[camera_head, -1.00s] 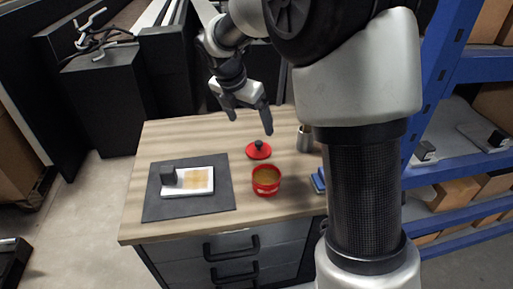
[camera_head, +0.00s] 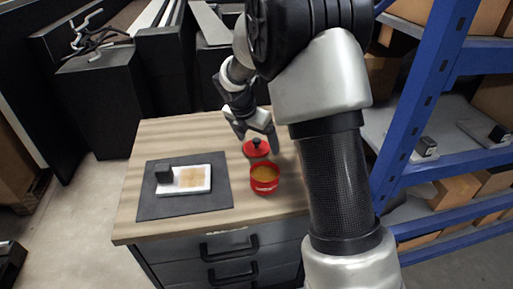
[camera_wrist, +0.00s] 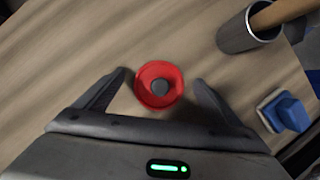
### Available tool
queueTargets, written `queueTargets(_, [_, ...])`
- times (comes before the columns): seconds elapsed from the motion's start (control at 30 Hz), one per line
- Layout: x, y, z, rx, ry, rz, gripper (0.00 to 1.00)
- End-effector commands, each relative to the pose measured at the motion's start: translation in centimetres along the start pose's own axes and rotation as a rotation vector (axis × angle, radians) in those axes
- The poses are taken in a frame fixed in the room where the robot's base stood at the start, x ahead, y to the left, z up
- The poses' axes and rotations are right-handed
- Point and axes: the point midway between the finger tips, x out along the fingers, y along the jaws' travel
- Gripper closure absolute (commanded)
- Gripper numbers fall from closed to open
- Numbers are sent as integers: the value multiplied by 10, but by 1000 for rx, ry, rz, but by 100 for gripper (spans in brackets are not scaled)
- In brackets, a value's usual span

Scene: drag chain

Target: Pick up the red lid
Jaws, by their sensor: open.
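The red lid (camera_head: 257,149) with a dark round knob lies on the wooden tabletop, just behind the red pot (camera_head: 264,181). In the wrist view the lid (camera_wrist: 147,87) sits between my two fingertips, with its dark knob at its middle. My gripper (camera_head: 254,131) is open and empty, pointing down over the lid. In the wrist view my gripper (camera_wrist: 160,84) has one finger on each side of the lid, with gaps between. Its exact height above the lid cannot be told.
A grey mat (camera_head: 218,207) with a white tray (camera_head: 207,190) and a dark block (camera_head: 164,174) lies at left. The wrist view shows a metal cup (camera_wrist: 232,38) with a wooden handle and a blue sponge-like block (camera_wrist: 287,113) at right. A blue shelf (camera_head: 424,110) stands right.

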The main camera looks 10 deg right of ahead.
Motion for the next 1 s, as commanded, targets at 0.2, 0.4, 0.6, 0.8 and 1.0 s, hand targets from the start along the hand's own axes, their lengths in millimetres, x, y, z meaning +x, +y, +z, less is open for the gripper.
queueTargets(0.2, [-1, 0, 0, 0, 0, 1, 25])
queueTargets(0.4, [-1, 0, 0, 1, 0, 0, 54])
queueTargets(0.6, [-2, 0, 1, 1, 0, 1, 55])
queueTargets(0.8, [-23, 0, 10, 3, -2, 3, 55])
queueTargets(1.0, [-62, 1, 26, 4, -2, 4, 55])
